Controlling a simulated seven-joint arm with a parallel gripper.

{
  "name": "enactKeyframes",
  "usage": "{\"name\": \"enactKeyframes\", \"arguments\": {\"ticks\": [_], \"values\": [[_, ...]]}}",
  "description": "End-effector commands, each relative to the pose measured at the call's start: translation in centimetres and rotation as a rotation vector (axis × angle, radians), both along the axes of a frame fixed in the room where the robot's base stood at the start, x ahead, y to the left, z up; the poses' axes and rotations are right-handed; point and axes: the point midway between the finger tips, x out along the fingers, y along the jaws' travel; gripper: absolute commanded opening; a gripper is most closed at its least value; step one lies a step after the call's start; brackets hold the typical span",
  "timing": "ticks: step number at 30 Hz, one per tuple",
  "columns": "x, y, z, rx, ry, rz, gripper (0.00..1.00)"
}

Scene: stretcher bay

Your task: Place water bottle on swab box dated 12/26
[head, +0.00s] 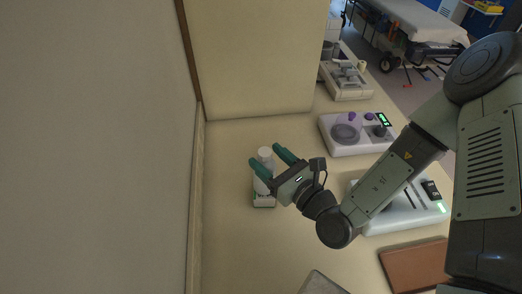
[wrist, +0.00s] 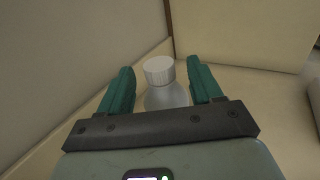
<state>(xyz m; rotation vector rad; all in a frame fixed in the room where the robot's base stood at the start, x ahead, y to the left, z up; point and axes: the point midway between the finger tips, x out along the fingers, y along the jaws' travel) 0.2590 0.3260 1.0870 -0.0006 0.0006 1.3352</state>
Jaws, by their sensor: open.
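The water bottle (head: 264,155) stands upright on the counter, with a white cap and a pale body. A white part with a dark green band and small lettering shows at its base, too small to read. In the wrist view the bottle's ribbed white cap (wrist: 159,69) and grey translucent shoulder lie between the fingers. My gripper (head: 266,157) is open, its two teal fingers on either side of the bottle, with visible gaps in the wrist view. I cannot make out a swab box dated 12/26 in either view.
A beige panel (head: 255,60) stands behind the bottle and a wall runs along the left. White devices (head: 350,149) line the counter's right side. A brown flat item (head: 415,266) and a grey object (head: 322,284) lie near the front. Bare counter (head: 240,250) shows in front of the bottle.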

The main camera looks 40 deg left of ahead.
Motion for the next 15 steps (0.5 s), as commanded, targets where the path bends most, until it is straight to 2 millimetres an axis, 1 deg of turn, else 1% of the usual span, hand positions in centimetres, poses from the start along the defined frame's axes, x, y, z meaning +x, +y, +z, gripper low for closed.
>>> {"name": "enactKeyframes", "arguments": {"ticks": [1, 6, 10, 12, 15], "values": [[-0.2, -1.2, 0.0, -0.002, 0.004, -0.004, 0.65], [-1.0, -4.7, 0.0, -0.001, 0.002, -0.004, 0.65], [-1.5, -6.6, 0.0, -0.001, 0.002, -0.003, 0.65], [-1.7, -7.3, 0.0, -0.001, 0.0, -0.002, 0.65], [-1.9, -7.8, 0.0, 0.001, 0.001, -0.001, 0.65]]}}
